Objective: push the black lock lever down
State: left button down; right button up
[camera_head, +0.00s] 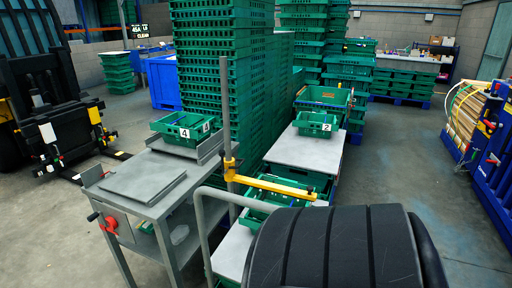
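Neither of my grippers is in the head view. I cannot tell for sure which part is the black lock lever. A small black handle (93,216) sticks out beside a red fitting (110,225) on the front left side of a grey metal table (150,215). A yellow bar (275,185) is fixed to an upright grey post (226,125) and reaches right; a small dark part (310,191) sits at its far end. Both dark parts are too small to tell their exact position. Nothing is seen touching them.
A green crate marked 4 (176,128) stands behind the table, and one marked 2 (316,122) on a grey surface to the right. Tall green crate stacks (222,70) rise behind. A large black ribbed form fills the bottom right. Open floor (400,150) lies to the right.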

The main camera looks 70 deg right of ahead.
aim_at(222, 153)
jog(key=i+z, duration=0.2)
jog(key=z, duration=0.25)
jog(key=i+z, duration=0.2)
jog(key=z, duration=0.25)
jog(key=i+j+z, duration=0.15)
jog(key=z, duration=0.25)
jog(key=i+j+z, duration=0.15)
jog(key=z, duration=0.3)
jog(key=i+j+z, duration=0.15)
jog(key=z, duration=0.3)
jog(key=i+j+z, duration=0.25)
jog(key=z, duration=0.2)
jog(key=i+j+z, duration=0.3)
jog(key=z, duration=0.15)
